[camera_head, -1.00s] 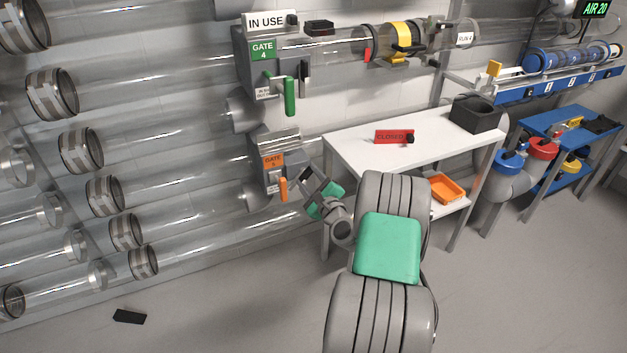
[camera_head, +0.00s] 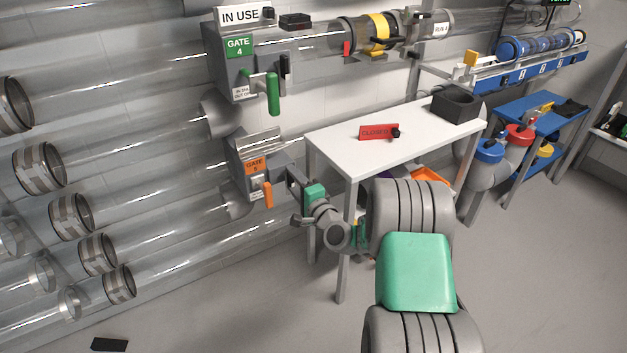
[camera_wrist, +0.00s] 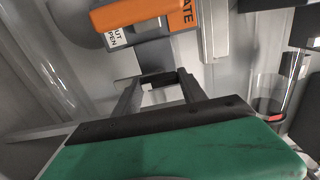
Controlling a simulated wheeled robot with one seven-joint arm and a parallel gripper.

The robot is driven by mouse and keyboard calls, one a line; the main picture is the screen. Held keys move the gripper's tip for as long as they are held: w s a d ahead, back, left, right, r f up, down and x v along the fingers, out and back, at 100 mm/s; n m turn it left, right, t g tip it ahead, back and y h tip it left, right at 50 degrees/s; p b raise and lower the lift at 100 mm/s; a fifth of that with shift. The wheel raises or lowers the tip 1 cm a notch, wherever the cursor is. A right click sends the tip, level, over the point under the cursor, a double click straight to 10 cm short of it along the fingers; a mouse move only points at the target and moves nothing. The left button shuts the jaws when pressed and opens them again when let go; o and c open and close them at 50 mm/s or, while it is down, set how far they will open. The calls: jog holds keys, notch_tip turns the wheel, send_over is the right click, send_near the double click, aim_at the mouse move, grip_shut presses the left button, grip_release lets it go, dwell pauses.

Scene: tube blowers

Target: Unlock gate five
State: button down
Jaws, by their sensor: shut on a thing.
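Gate five is a grey box (camera_head: 241,178) on the clear tubes, with an orange label (camera_head: 253,167) and an orange handle (camera_head: 268,195) hanging down. In the wrist view the orange handle (camera_wrist: 128,11) shows at the top, beside the label. My gripper (camera_head: 292,179) is at the right side of this box. In the wrist view my gripper (camera_wrist: 158,85) is shut on a small dark latch piece (camera_wrist: 157,78) between its fingertips. The fingers hide most of this latch in the head view, so its position is hard to tell.
Gate four (camera_head: 238,70) is above, with a green handle (camera_head: 272,94), a black lever (camera_head: 285,66) and an IN USE sign (camera_head: 240,16). A white table (camera_head: 420,128) stands close right of my gripper, carrying a red CLOSED tag (camera_head: 379,132) and a dark bin (camera_head: 458,104).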

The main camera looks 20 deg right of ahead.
jog(key=shift+n, duration=0.3)
jog(key=c, duration=0.6)
grip_release()
jog(key=shift+c, duration=0.2)
jog(key=s+d+p, duration=0.1)
jog(key=s, duration=0.6)
jog(key=shift+s+d, duration=0.2)
jog(key=shift+s, duration=0.2)
